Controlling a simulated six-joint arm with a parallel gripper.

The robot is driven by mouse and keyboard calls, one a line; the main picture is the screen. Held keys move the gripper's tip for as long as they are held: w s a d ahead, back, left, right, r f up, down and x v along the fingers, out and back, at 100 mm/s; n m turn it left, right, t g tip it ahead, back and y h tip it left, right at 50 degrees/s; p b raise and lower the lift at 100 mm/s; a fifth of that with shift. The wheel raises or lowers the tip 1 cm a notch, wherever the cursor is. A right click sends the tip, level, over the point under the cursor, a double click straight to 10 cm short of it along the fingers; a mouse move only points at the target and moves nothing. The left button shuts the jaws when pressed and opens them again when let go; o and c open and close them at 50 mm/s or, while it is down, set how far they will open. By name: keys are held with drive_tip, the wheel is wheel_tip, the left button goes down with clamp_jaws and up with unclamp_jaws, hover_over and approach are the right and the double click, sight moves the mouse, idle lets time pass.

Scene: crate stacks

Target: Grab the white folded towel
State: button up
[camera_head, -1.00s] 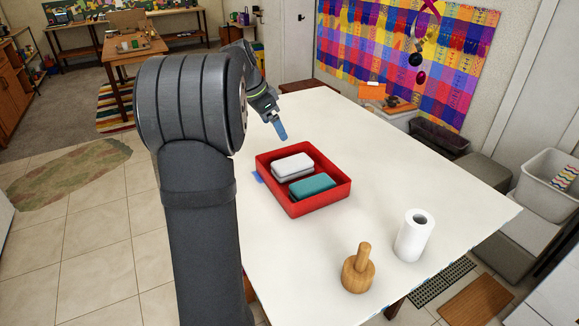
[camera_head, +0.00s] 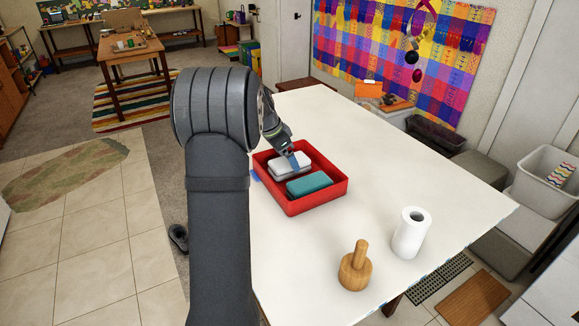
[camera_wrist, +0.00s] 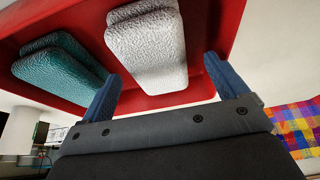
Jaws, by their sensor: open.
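The white folded towel (camera_head: 284,166) lies in the red crate (camera_head: 316,199), on the table. It also shows in the wrist view (camera_wrist: 148,50). A teal folded towel (camera_head: 309,184) lies beside it in the same crate, and shows at the left of the wrist view (camera_wrist: 62,68). My gripper (camera_head: 294,162) is over the white towel in the head view. In the wrist view my gripper (camera_wrist: 165,80) is open, with one blue finger to each side of the white towel's near end. I cannot tell whether the fingers touch it.
A wooden pestle-shaped object (camera_head: 355,270) and a white paper roll (camera_head: 410,233) stand on the white table (camera_head: 400,160), nearer the front. The crate's red walls surround the towels closely. The table to the right of the crate is clear.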

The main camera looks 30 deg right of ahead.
drive_tip(key=x, duration=0.3)
drive_tip(key=shift+s+d+f, duration=0.15)
drive_tip(key=shift+f, duration=0.1)
drive_tip(key=c, duration=1.1)
drive_tip(key=shift+r, duration=0.1)
